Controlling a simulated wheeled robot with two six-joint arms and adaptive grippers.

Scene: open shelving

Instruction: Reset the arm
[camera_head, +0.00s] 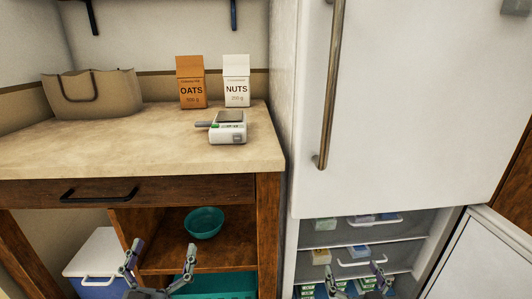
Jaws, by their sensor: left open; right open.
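My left gripper (163,250) is at the bottom of the head view, in front of the wooden cabinet's lower shelf. Its two fingers are spread apart with nothing between them. My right gripper (352,268) is at the bottom edge, in front of the open lower compartment of the fridge. Its fingers are spread apart, and its lower part is cut off by the picture edge. I see no object held in either gripper.
A teal bowl (204,223) sits on the cabinet shelf. The counter (60,153) holds a bag (95,98), oats carton (190,90), nuts carton (236,88) and white device (228,131). The lower fridge door (470,265) stands open at right. A cooler (95,262) is lower left.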

